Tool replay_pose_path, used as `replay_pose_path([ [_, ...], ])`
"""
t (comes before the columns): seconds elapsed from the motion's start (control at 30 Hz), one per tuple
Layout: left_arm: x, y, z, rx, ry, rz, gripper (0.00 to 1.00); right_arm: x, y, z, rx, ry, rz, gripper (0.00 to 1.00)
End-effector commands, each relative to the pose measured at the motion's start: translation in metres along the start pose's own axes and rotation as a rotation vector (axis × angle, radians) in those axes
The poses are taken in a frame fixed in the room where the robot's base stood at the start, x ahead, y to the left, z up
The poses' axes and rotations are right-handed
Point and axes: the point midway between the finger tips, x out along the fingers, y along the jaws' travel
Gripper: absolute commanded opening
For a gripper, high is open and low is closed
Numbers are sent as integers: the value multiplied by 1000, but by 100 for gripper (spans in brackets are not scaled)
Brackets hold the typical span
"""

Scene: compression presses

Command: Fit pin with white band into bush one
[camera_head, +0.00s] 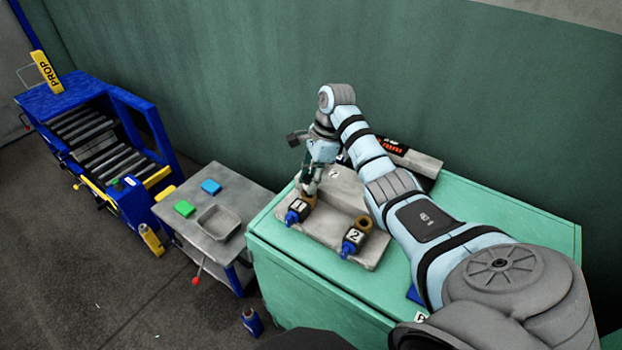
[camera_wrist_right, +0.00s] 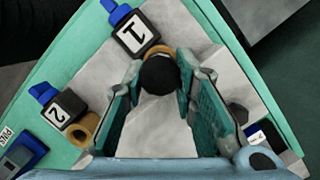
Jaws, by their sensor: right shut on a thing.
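My right gripper (camera_head: 312,184) is shut on a pin, directly over or at bush one (camera_head: 309,199), on the left of the grey fixture plate (camera_head: 333,228). In the wrist view the right gripper (camera_wrist_right: 158,92) has the pin (camera_wrist_right: 158,75) between its green finger pads. Only the pin's dark round end shows; its white band is hidden. The brass rim of bush one (camera_wrist_right: 166,49) shows behind the pin, next to the block marked 1 (camera_wrist_right: 135,35). I cannot tell whether the pin is in the bush or above it. My left gripper is not in view.
Bush two (camera_head: 364,222) stands empty by the block marked 2 (camera_head: 354,238) on the same plate. The green bench (camera_head: 285,258) carries the plate. At left is a grey table (camera_head: 236,182) with a tray (camera_head: 218,221); a blue roller stand (camera_head: 146,118) is beyond.

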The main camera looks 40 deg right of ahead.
Motion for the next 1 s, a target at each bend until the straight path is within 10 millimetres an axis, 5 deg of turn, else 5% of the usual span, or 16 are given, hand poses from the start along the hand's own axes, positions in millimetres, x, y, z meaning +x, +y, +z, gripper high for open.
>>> replay_pose_path([
  [0.63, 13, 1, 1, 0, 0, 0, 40, 17, 0, -4, 0, 0, 0, 0],
  [0.67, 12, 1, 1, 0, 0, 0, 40, 16, 0, -4, 0, 0, -1, 30],
  [0.77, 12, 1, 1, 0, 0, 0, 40, 15, 0, -4, 0, 0, 0, 46],
  [1.0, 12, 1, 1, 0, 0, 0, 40, 15, 0, -4, 0, 0, 0, 49],
])
